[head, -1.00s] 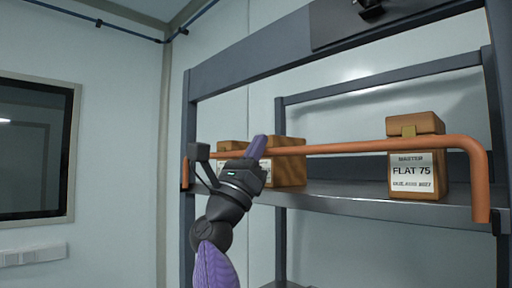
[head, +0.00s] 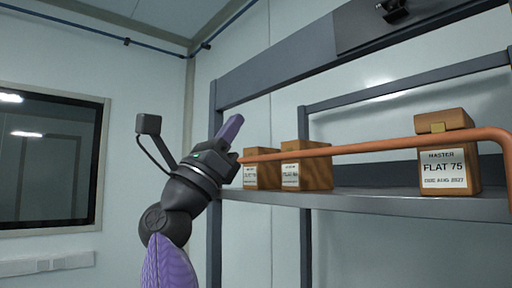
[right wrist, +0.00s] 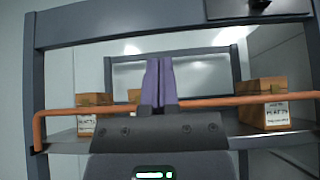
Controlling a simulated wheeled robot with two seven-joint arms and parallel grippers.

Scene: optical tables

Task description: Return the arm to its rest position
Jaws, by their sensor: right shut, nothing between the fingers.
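My right gripper (head: 231,128) is raised at the left end of the shelf in the head view, its purple fingers pointing up and to the right. In the right wrist view its fingers (right wrist: 158,82) are together with nothing between them. The gripper stands in front of the rack and its copper-coloured rail; whether it touches the rail cannot be told. My left gripper is not in view.
A grey metal rack holds a shelf (head: 375,203) with a copper-coloured rail (head: 380,146) along its front. A wooden box labelled FLAT 75 (head: 448,152) stands at the right. Two more wooden boxes (head: 318,173) (head: 262,168) stand near the gripper. A dark window (head: 45,165) is at left.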

